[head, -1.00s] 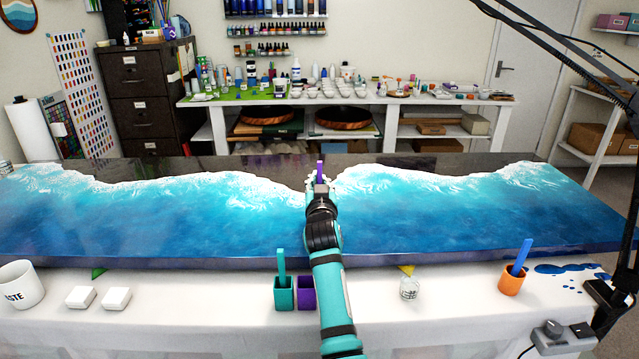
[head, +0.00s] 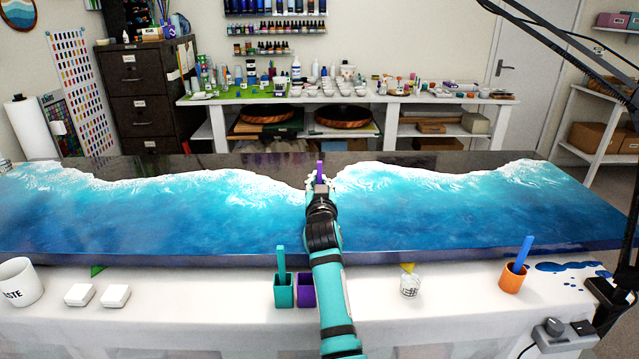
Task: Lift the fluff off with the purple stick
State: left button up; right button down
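The purple stick (head: 320,172) stands upright above my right gripper (head: 320,190), over the white foam line of the blue resin board (head: 180,215). The gripper seems closed around the stick's lower part; its fingertips are largely hidden behind the wrist. The stick's lower end is hidden, so I cannot tell whether it touches the resin. I cannot make out the fluff; the gripper and the white foam cover that spot. The purple cup (head: 306,290) stands at the front, partly behind my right arm, with no stick showing in it. My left gripper is not in view.
A teal cup (head: 284,291) with a teal stick stands beside the purple cup. A clear cup (head: 410,286) and an orange cup (head: 511,279) with a blue stick stand to the right. A white mug (head: 20,283) and two white blocks (head: 97,295) are at left. A black lamp arm (head: 565,50) crosses the upper right.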

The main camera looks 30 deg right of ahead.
aim_at(320, 166)
jog(key=shift+s+a+f+b, duration=0.15)
jog(key=shift+f+b, duration=0.2)
jog(key=shift+f, duration=0.55)
dwell(0.4)
notch_tip(320, 166, up, 2)
jog(key=shift+r+p, duration=0.1)
jog(key=shift+p, duration=0.9)
notch_tip(320, 166, up, 5)
jog(key=p, duration=0.3)
jog(key=shift+f, duration=0.2)
